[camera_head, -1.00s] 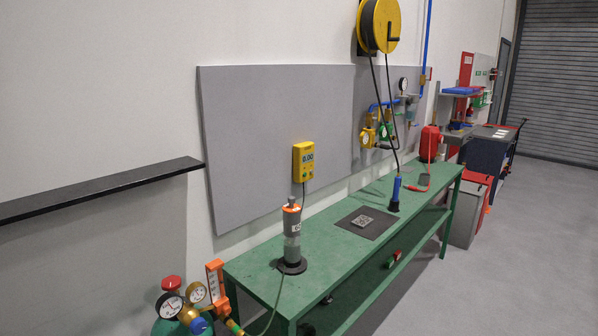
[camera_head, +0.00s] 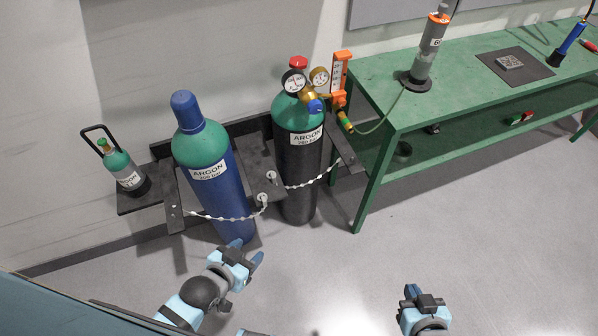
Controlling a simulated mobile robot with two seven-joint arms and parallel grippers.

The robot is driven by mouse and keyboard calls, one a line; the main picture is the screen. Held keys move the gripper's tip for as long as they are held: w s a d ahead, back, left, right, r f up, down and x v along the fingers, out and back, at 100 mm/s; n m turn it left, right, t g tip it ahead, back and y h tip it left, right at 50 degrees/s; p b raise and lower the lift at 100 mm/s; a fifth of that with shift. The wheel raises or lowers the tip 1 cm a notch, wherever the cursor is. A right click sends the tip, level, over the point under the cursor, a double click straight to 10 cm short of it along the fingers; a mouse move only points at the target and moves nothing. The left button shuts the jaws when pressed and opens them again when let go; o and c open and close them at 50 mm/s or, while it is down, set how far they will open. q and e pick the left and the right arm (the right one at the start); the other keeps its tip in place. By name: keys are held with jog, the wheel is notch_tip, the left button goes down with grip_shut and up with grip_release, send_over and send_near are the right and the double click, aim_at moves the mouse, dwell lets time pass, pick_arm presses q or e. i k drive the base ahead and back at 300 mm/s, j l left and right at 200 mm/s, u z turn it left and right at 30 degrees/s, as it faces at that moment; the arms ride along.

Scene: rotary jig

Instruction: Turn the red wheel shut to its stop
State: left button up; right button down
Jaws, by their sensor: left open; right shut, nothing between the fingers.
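The red wheel (camera_head: 298,62) sits on top of the black argon cylinder (camera_head: 297,160) with the green shoulder. Two round gauges (camera_head: 293,81) and an orange flowmeter (camera_head: 339,74) are attached just below and beside it. My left gripper (camera_head: 250,256) is open and empty, low in front of the blue argon cylinder (camera_head: 222,190), well below the wheel. My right gripper (camera_head: 412,291) is shut and empty at the bottom, right of the cylinders, over the floor. Neither gripper touches the wheel.
A small argon bottle (camera_head: 124,170) with a carrying handle stands at the left. White chains (camera_head: 232,217) run across both tall cylinders. A green bench (camera_head: 440,108) stands right, with a grey canister (camera_head: 427,52) on it. The floor between bench and grippers is clear.

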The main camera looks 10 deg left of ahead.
aim_at(300, 62)
jog(key=j+z, duration=0.25)
jog(key=k+j+z, duration=0.25)
jog(key=j, duration=0.2)
jog(key=j+z, duration=0.3)
jog(key=k+j+z, duration=0.25)
